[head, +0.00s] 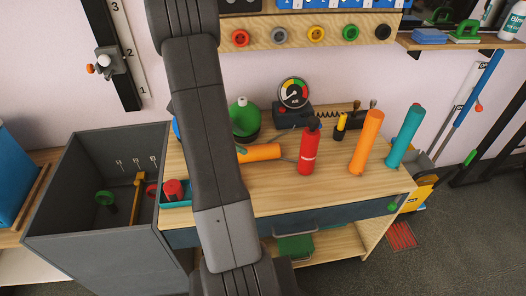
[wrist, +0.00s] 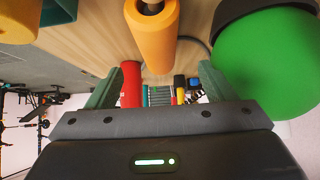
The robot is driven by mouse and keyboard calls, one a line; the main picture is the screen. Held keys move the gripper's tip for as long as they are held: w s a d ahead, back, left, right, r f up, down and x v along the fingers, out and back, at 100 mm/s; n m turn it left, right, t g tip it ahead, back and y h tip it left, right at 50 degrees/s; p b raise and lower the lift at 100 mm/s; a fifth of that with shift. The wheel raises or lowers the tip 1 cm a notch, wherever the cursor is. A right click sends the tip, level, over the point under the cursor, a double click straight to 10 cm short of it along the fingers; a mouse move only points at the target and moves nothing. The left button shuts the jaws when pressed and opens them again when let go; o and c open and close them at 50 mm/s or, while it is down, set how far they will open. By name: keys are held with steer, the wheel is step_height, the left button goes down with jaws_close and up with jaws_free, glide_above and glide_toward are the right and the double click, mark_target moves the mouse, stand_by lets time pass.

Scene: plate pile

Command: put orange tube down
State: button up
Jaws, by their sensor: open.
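One orange tube (head: 260,152) lies on its side on the wooden bench top, its left part hidden behind my arm in the head view. In the wrist view, which shows the bench upside down, an orange tube (wrist: 153,38) lies between the line of my fingers and the bench, with a dark core at one end. A second orange tube (head: 366,142) leans slightly, standing at the right of the bench. My gripper (wrist: 157,85) is open, its two green fingers apart with nothing clasped. In the head view my arm hides the gripper.
A green round-bodied thing (head: 244,118) stands behind the lying tube; it is close at right in the wrist view (wrist: 270,65). A red extinguisher (head: 308,150) and a teal tube (head: 404,137) stand to the right. A grey bin (head: 75,225) is at left.

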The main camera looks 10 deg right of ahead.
mark_target(257, 148)
steer(key=b+x, duration=0.1)
steer(key=x, duration=0.4)
steer(key=shift+s+d+r+b+x, duration=0.15)
steer(key=shift+b+x, duration=0.3)
steer(key=shift+x, duration=0.9)
steer(key=shift+s+d+r+b+x, duration=0.15)
steer(key=shift+b+x, duration=0.25)
steer(key=shift+x, duration=1)
steer(key=shift+w+r, duration=0.15)
steer(key=shift+r, duration=0.05)
steer(key=c, duration=1.4)
